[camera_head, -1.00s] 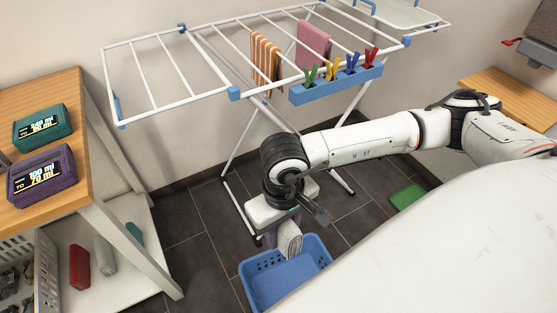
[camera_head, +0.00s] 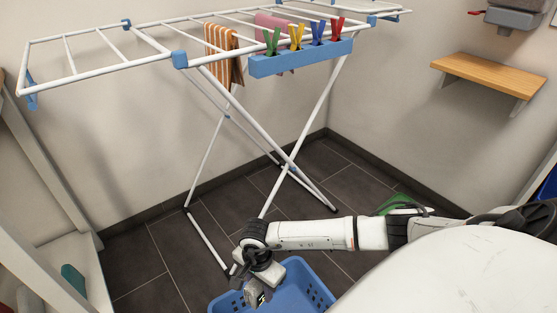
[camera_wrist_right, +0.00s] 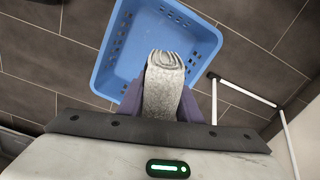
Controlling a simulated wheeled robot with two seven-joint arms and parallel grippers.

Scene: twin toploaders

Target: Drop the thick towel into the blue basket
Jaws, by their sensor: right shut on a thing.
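The blue basket (camera_head: 312,283) stands on the dark floor tiles at the bottom of the head view. It also shows in the right wrist view (camera_wrist_right: 112,72), and its visible inside looks empty. My right gripper (camera_head: 258,294) is over the basket. In the right wrist view my right gripper (camera_wrist_right: 165,88) is shut on the thick towel (camera_wrist_right: 164,90), a light grey folded roll held between purple fingers. The towel's end overlaps the basket's opening in that view; its exact height above the basket cannot be told. My left gripper is out of view.
A white drying rack (camera_head: 235,95) with an orange-striped cloth (camera_head: 222,50), a pink cloth (camera_head: 272,22) and a blue peg box (camera_head: 300,60) stands behind the basket. A rack leg also shows in the wrist view (camera_wrist_right: 240,90). A wooden wall shelf (camera_head: 487,76) is at right.

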